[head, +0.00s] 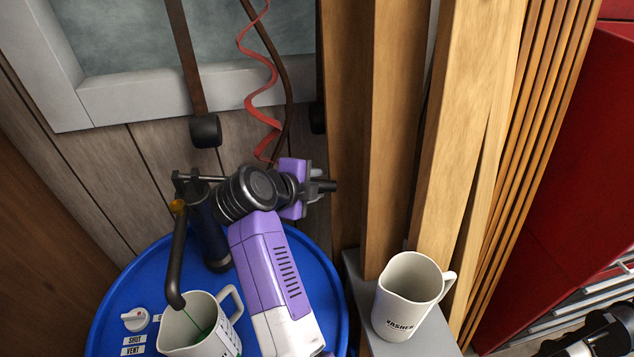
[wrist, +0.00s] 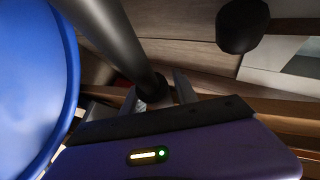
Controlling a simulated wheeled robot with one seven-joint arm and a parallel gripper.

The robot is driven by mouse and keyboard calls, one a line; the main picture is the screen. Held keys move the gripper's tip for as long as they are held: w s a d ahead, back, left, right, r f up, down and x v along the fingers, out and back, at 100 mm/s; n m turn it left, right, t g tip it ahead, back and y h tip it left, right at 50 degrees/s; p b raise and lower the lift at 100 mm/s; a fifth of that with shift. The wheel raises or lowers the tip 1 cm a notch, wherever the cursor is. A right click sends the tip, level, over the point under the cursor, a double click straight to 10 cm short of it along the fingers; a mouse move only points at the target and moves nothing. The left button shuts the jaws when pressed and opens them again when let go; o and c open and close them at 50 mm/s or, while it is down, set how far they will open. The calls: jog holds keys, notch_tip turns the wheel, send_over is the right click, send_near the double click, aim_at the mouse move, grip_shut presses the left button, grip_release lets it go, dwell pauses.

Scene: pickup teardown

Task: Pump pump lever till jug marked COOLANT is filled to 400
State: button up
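A white jug (head: 203,335) stands on the blue drum top under the curved dark spout (head: 175,262). A thin green stream shows inside it. Its side has dark marks and lettering too small to read, and its fill level cannot be read. The dark pump body (head: 209,235) stands behind the jug, with its head linkage (head: 196,178) at the top. My gripper (head: 322,187) is right of the pump. In the wrist view, my gripper's fingers (wrist: 158,92) close around the dark end of the pump lever (wrist: 118,42). My arm hides much of the lever in the head view.
Another white jug (head: 406,297), marked WASHER, stands on a grey ledge to the right of the drum (head: 128,290). A white dial (head: 135,319) with SHUT and VENT labels is on the drum. Wooden boards (head: 395,130) stand close beyond my gripper. A red coiled hose (head: 262,90) hangs behind.

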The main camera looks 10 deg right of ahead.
jog(key=shift+o, duration=0.5)
jog(key=b+v, duration=0.1)
jog(key=v, duration=0.7)
jog(key=shift+w, duration=0.1)
jog(key=shift+d, duration=0.1)
dwell(2.0)
